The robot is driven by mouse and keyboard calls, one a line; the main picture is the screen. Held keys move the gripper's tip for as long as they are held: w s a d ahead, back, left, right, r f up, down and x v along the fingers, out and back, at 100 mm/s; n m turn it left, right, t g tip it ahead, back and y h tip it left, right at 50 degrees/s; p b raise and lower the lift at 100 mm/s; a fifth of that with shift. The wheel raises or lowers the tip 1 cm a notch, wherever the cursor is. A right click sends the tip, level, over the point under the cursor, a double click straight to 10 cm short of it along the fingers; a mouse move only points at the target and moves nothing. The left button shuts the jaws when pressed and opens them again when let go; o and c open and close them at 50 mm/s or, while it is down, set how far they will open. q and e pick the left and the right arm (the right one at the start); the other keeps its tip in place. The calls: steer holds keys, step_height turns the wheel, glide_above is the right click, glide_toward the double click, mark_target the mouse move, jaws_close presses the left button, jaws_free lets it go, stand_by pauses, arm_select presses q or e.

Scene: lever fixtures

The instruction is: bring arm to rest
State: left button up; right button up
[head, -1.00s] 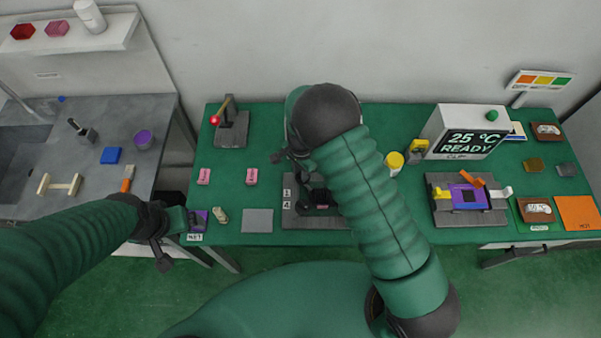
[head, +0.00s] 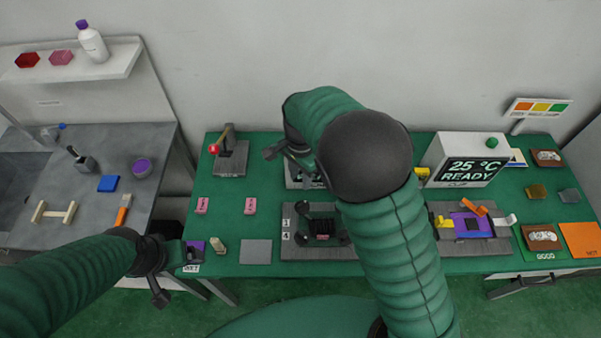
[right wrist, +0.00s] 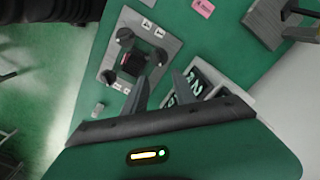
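My right gripper (head: 283,151) is raised over the back middle of the green table, behind the grey fixture with black knobs (head: 321,226). In the right wrist view my right gripper (right wrist: 161,82) has two fingers apart with nothing between them. That view also shows the knobbed fixture (right wrist: 113,68) and a dark display (right wrist: 196,86) beyond the fingers. My left gripper (head: 160,268) hangs low at the table's front left, near a purple block (head: 194,246); its finger opening is unclear. A lever with a red ball (head: 214,149) stands tilted on a grey base (head: 232,160).
A display box reading 25 °C READY (head: 472,170) stands at the back right. A grey fixture with a purple part (head: 472,224) sits before it. Two pink blocks (head: 250,206) lie left of the knobbed fixture. A grey side bench (head: 90,200) holds small items.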

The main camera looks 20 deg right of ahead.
steer(key=shift+w+r, duration=0.1)
steer(key=shift+r, duration=0.85)
steer(key=s+d+f+n+t+b, duration=0.1)
steer(key=s+d+n, duration=0.2)
steer(key=s+n, duration=0.3)
steer(key=s+d+f+n+t+b, duration=0.1)
steer(key=s+d+n, duration=0.1)
steer(key=s+n, duration=0.4)
steer(key=s, duration=0.3)
steer(key=shift+d+f+t, duration=0.3)
steer(key=shift+d, duration=0.1)
steer(key=shift+s, duration=0.2)
